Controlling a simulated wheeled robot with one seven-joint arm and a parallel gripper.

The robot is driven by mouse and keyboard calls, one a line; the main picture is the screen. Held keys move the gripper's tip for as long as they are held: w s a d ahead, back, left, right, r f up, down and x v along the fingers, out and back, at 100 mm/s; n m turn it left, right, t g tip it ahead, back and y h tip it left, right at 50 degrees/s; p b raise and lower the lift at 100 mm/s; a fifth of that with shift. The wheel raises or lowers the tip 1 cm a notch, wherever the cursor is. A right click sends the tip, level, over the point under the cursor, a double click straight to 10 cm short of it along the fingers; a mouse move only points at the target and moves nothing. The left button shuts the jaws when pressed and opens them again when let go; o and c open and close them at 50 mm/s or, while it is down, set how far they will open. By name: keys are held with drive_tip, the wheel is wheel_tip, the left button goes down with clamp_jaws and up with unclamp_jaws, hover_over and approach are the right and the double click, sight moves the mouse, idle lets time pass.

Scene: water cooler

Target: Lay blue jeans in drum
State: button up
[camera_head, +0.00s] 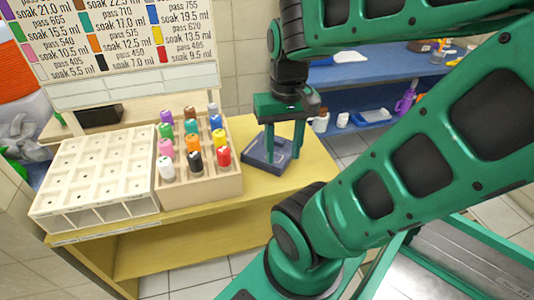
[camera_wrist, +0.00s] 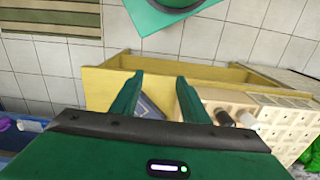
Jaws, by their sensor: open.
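My gripper (camera_head: 283,148) is open, pointing down over the right part of the yellow table (camera_head: 312,168). A dark blue, flat, square-edged thing (camera_head: 259,161) lies on the table below and between the fingers. I cannot tell whether it is folded jeans or a shallow tray. In the wrist view my open fingers (camera_wrist: 160,78) frame the same blue thing (camera_wrist: 150,107), partly hidden by the gripper body. Nothing is visibly held. I cannot make out a drum in either view.
Left of the gripper, a wooden rack (camera_head: 200,193) holds several coloured bottles, beside a white compartment box (camera_head: 95,215). A chart board (camera_head: 125,45) stands behind them. A blue shelf (camera_head: 375,75) with small items is at the back right.

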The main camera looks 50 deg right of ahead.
drive_tip(key=w+d+f+m+t, duration=0.1)
drive_tip(key=w+d+f+m, duration=0.2)
drive_tip(key=w+d+m, duration=0.75)
drive_tip(key=m+t, duration=0.3)
drive_tip(key=m, duration=1.3)
hover_over(283, 141)
drive_tip(key=shift+y, duration=0.4)
wheel_tip(283, 141, down, 11)
drive_tip(key=shift+w+r, duration=0.1)
drive_tip(key=shift+r, duration=0.1)
drive_tip(key=shift+w+x, duration=0.2)
drive_tip(key=shift+x, duration=1.4)
drive_tip(key=shift+w+x, duration=0.2)
drive_tip(key=shift+x, duration=1.45)
drive_tip(key=shift+a+r, duration=0.1)
drive_tip(key=shift+r, duration=0.05)
clamp_jaws()
drive_tip(key=shift+t, duration=0.3)
